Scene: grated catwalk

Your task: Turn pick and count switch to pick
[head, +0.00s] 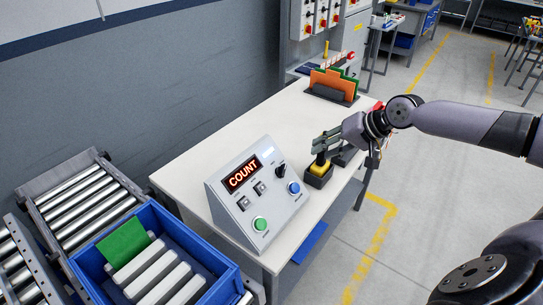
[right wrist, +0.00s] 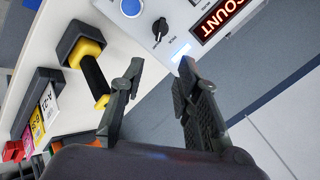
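The grey sloped control box (head: 238,190) stands on the white table, and its lit display (head: 242,174) reads COUNT in red. The black rotary switch (head: 281,171) is at the upper right of its face, above a blue button (head: 294,188). In the right wrist view, the switch (right wrist: 160,29) is beyond the fingertips, with the display (right wrist: 217,19) upside down beside it. My right gripper (head: 318,143) is open and empty, to the right of the box and apart from the switch. It also shows in the right wrist view (right wrist: 160,66). My left gripper is not in view.
A yellow-and-black handled tool (head: 320,168) stands in a dark holder near my right gripper. A green button (head: 260,224) is low on the box. An orange-and-green file rack (head: 333,85) stands behind. A blue crate (head: 222,274) and rollers are at left. The table's middle is clear.

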